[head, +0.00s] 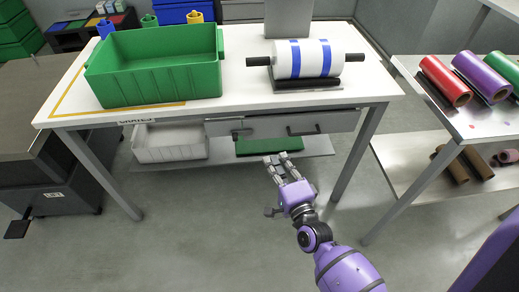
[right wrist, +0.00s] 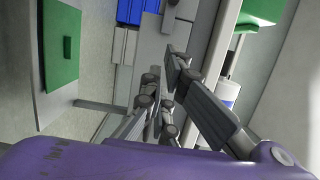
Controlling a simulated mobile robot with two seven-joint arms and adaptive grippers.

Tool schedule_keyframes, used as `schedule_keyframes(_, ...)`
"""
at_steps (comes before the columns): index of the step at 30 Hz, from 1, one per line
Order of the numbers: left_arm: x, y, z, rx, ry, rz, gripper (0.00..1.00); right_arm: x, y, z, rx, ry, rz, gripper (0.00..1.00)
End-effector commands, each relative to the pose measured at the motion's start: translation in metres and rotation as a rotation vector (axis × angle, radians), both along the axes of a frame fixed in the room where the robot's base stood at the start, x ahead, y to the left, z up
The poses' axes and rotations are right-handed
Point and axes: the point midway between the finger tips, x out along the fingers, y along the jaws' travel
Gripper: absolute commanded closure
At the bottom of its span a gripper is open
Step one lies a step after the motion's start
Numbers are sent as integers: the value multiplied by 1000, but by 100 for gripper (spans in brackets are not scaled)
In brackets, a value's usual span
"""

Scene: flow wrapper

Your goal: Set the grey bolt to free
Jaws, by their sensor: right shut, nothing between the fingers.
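I cannot make out a grey bolt in either view. Under the white table (head: 236,98), a grey drawer front (head: 270,126) carries dark handles; one is the right handle (head: 303,129), and I cannot tell whether any fitting there is the bolt. My right gripper (head: 274,158) is in front of and below the drawers, apart from them. Its fingers are shut and empty; they also show in the right wrist view (right wrist: 165,85). My left gripper is not in view.
A green crate (head: 160,85) stands on the table at left, beside a white roll with blue bands (head: 306,58) on a dark stand. A white bin (head: 170,142) sits on the shelf below. A rack at right holds coloured rolls (head: 445,80). The floor in front is clear.

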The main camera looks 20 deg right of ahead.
Motion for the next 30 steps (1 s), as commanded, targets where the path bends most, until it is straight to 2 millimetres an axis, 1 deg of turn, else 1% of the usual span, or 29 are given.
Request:
schedule_keyframes(3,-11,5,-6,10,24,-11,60,18,0,0,-2,-1,1,100)
schedule_keyframes(5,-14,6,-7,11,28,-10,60,30,-1,1,-3,-2,1,100)
schedule_keyframes(9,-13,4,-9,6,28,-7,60,61,-2,0,-4,-1,2,100)
schedule_keyframes(14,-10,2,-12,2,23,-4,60,94,-3,0,-5,1,2,100)
schedule_keyframes(18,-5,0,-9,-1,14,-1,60,99,19,0,-2,3,2,100)
schedule_keyframes(21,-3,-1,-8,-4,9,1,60,102,28,0,-4,2,1,100)
schedule_keyframes(25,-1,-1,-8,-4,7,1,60,104,34,0,-6,3,1,100)
schedule_keyframes(30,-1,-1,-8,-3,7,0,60,104,35,-1,-7,3,1,100)
